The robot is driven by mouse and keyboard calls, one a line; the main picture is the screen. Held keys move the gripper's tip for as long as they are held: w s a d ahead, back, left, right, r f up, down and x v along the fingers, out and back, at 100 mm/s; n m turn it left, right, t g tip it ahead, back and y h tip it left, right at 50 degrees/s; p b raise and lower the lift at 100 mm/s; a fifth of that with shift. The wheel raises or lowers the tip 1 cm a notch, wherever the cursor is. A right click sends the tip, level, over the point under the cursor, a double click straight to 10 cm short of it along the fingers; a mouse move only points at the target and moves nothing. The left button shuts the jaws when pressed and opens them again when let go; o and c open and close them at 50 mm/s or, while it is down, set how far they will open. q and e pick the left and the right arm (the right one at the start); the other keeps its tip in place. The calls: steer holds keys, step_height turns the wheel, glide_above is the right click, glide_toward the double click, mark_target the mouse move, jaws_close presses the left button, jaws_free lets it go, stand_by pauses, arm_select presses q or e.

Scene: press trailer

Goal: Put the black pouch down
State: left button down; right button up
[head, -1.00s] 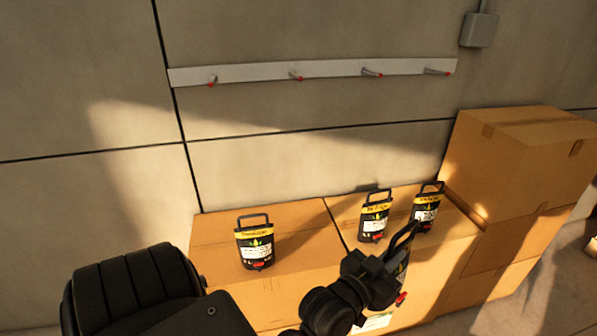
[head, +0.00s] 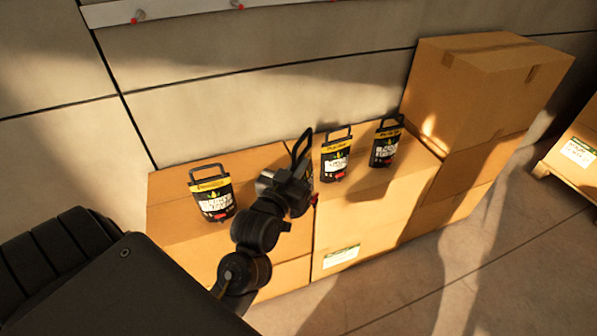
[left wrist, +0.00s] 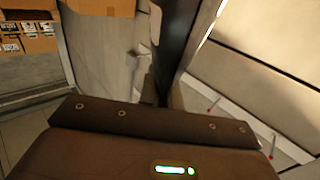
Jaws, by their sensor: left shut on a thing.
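My left gripper (head: 290,183) is shut on a black pouch (head: 303,143), which is mostly hidden behind it. The pouch's raised black loop handle and a sliver of its side show. The held pouch appears in front of the cartons, between the left standing pouch (head: 212,195) and the middle one (head: 336,158). I cannot tell whether it touches a carton. A third similar pouch (head: 386,148) stands further right. These three are black with yellow bands, white labels and loop handles, upright on the cartons. My right gripper is not in view.
The low cartons (head: 370,205) stand against the concrete wall, with bare top between the left and middle pouches. A taller carton stack (head: 480,85) rises at their right. A hook rail (head: 180,10) crosses the wall above. Open floor lies in front.

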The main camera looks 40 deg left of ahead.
arm_select(q)
steer(key=s+a+f+n+g+y+b, duration=0.25)
steer(key=a+n+y, duration=0.35)
steer(key=a, duration=1.1)
steer(key=w+d+f+m+y, duration=0.1)
steer(key=w+f, duration=1.1)
steer(key=w, duration=0.1)
steer(key=shift+f+p, duration=0.4)
steer(key=shift+p, duration=0.05)
steer(key=c, duration=2)
jaws_free()
steer(key=shift+f, duration=0.25)
steer(key=o, duration=0.4)
steer(key=shift+s, duration=0.1)
steer(key=shift+r, duration=0.1)
